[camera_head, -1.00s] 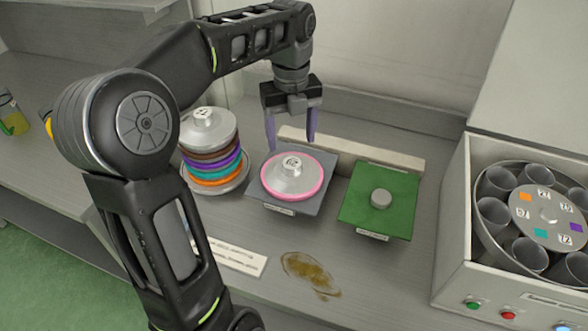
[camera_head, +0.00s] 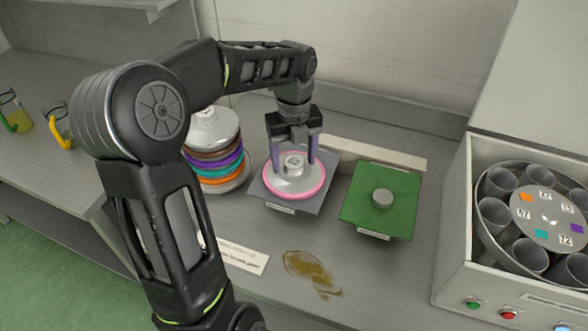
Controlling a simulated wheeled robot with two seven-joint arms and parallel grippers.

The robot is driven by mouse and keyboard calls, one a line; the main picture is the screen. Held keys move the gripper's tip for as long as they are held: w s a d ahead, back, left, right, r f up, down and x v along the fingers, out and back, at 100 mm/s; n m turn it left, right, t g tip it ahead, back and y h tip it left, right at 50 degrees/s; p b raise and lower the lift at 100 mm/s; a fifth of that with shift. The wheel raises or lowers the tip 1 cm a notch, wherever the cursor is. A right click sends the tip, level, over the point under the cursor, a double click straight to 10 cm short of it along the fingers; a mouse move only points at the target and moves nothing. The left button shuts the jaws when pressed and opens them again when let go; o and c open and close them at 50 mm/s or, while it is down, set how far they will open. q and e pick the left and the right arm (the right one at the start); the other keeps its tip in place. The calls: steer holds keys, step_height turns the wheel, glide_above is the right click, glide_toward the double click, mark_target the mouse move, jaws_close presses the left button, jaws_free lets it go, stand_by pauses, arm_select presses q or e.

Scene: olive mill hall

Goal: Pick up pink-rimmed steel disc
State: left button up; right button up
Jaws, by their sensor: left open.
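The pink-rimmed steel disc (camera_head: 296,187) lies flat on a grey square mat (camera_head: 318,202) in the middle of the counter. It has a raised knob (camera_head: 294,163) on top. My left gripper (camera_head: 297,168) is open, pointing down over the disc, with its two purple fingers on either side of the knob. I cannot tell whether the fingers touch it. My right gripper is not in view.
A stack of coloured-rim discs (camera_head: 213,155) stands left of the mat, partly behind my arm. A green mat (camera_head: 378,222) with a grey knob (camera_head: 382,198) lies right. A machine with several cups (camera_head: 494,215) stands far right. A brown spill (camera_head: 309,270) and label card (camera_head: 243,257) lie in front.

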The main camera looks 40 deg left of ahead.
arm_select(q)
steer(key=shift+c, duration=0.6)
steer(key=c, duration=0.8)
